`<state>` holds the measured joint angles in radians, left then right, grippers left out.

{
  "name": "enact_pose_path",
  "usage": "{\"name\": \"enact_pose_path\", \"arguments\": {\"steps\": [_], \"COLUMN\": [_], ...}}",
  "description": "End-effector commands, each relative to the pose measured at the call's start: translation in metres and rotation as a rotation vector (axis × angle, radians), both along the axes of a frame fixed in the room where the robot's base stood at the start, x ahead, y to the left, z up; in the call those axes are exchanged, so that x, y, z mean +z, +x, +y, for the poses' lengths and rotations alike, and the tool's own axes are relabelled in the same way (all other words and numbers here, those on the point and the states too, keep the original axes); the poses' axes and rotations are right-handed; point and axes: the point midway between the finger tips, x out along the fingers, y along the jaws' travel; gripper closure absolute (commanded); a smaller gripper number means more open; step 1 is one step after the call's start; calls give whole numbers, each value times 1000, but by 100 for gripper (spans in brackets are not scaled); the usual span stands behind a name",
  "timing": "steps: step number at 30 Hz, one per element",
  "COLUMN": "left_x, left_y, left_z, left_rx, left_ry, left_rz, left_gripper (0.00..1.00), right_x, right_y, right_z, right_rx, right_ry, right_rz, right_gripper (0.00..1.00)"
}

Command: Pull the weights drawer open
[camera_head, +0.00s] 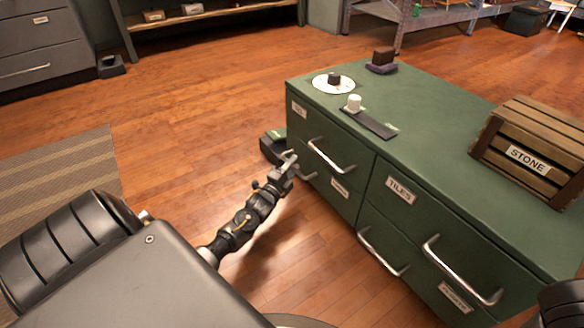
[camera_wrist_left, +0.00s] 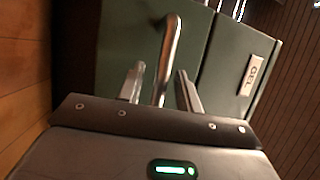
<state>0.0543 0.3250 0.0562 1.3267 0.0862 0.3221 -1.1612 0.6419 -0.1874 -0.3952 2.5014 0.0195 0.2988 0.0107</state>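A green cabinet (camera_head: 440,130) with several drawers stands at the right. Its upper right drawer is labelled TILES (camera_head: 400,189); the upper left label (camera_head: 299,108) reads GEL in the left wrist view (camera_wrist_left: 251,75). The lower labels, on the left (camera_head: 340,188) and right (camera_head: 455,297), are too small to read surely. All drawers look shut. My left gripper (camera_head: 290,160) is at the lower left drawer's handle, partly hiding it. In the left wrist view the handle (camera_wrist_left: 170,50) stands between its open fingers (camera_wrist_left: 160,88), with visible gaps. My right gripper is not in view.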

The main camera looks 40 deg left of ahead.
Motion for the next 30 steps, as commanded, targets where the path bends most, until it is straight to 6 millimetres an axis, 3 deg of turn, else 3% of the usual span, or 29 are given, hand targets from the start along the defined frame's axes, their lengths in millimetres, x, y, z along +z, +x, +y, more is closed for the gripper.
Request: {"name": "enact_pose_path", "arguments": {"steps": [3,11,23,30], "left_x": [0,0,1,4], "left_y": [0,0,-4,-29], "left_z": [0,0,0,-1], "left_rx": [0,-1,-3,-21], "left_ry": [0,0,-1,1], "left_rz": [0,0,1,5], "left_gripper": [68,100,100,100], "right_x": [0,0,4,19], "right_y": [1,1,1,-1], "right_z": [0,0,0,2], "right_rx": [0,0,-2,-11], "right_ry": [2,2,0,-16], "right_rz": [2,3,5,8], "right_gripper": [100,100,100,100]}}
